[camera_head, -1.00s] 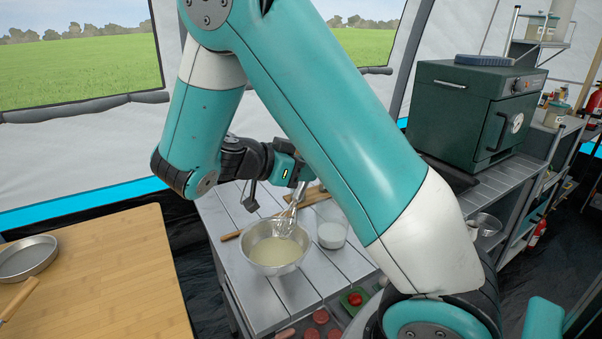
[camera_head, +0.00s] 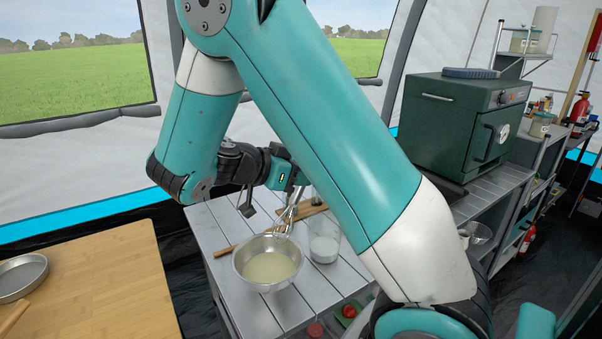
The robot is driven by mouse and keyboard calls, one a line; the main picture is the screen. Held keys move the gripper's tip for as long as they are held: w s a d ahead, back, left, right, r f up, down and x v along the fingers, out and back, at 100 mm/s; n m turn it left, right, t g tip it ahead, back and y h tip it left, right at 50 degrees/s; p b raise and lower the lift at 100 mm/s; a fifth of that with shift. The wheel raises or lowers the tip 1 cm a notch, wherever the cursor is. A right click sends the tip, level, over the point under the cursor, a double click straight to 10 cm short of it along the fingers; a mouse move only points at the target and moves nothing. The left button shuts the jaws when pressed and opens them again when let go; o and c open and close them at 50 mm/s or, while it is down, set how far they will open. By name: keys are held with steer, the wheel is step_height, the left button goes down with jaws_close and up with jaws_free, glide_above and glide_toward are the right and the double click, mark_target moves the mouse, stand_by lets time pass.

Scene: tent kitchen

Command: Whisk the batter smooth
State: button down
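A metal bowl (camera_head: 241,276) of pale batter (camera_head: 269,266) stands on the slatted grey table. My gripper (camera_head: 296,193) is above and behind the bowl's right rear side, partly hidden by my arm. It appears shut on the whisk (camera_head: 288,221), whose handle goes up into it. The whisk's wires hang down at the bowl's right rear rim. I cannot tell whether their tips touch the batter.
A clear container with white contents (camera_head: 324,247) stands close right of the bowl. A wooden utensil (camera_head: 224,250) lies behind the bowl. A wooden worktop (camera_head: 100,280) with a round pan (camera_head: 20,277) is at left. A green oven (camera_head: 460,125) stands at right.

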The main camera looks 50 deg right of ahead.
steer(key=shift+r, duration=0.15)
steer(key=shift+r+p, duration=1.85)
steer(key=shift+r, duration=0.55)
